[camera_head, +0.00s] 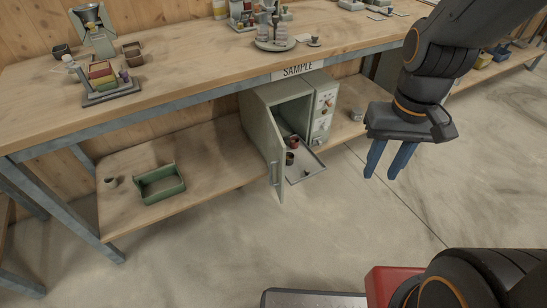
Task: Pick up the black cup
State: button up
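A small dark, blackish cup (290,158) stands on a pulled-out tray (306,174) at the open front of a grey-green cabinet (270,104). A reddish-brown cup (294,142) stands just behind it, nearer the cabinet opening. At this size I cannot be sure of the dark cup's exact colour. My gripper (382,174) hangs to the right of the tray with its blue fingers pointing down. The fingers are apart with nothing between them, and they touch neither cup.
The cabinet door (276,160) stands open toward me, left of the tray. The cabinet sits on the lower shelf under a wooden bench (190,70) marked SAMPLE. A green bin (160,185) lies on that shelf at left. The concrete floor in front is clear.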

aim_at(289, 156)
jog(key=u, duration=0.2)
jog(key=i, duration=0.9)
jog(key=z, duration=0.25)
